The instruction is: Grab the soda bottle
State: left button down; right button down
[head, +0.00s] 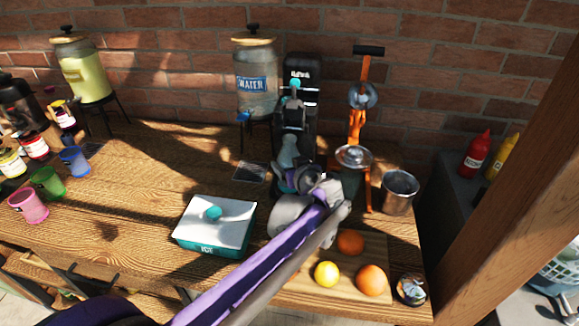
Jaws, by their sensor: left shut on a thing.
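The soda bottle (288,152) is pale and translucent, and stands roughly upright at the foot of the black soda machine (302,75) in the head view. My left gripper (297,178) reaches in from the lower left and is shut on the bottle. The gripper and wrist hide the lower part of the bottle, so I cannot tell whether its base touches the table. My right gripper is not in view.
An orange hand press (357,125) and a metal cup (400,190) stand close on the right. A teal ice box (215,226) sits left of my arm. A cutting board (318,272) with fruit lies in front. The table's middle left is clear.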

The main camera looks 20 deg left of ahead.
aim_at(292, 149)
pick_arm(q)
notch_tip(292, 149, up, 5)
jog(key=shift+r+p, duration=0.15)
jog(key=shift+p, duration=0.15)
jog(key=s+d, duration=0.2)
jog(key=s, duration=0.7)
jog(key=s+d, duration=0.2)
jog(key=s, duration=0.7)
jog(key=shift+s+d, duration=0.4)
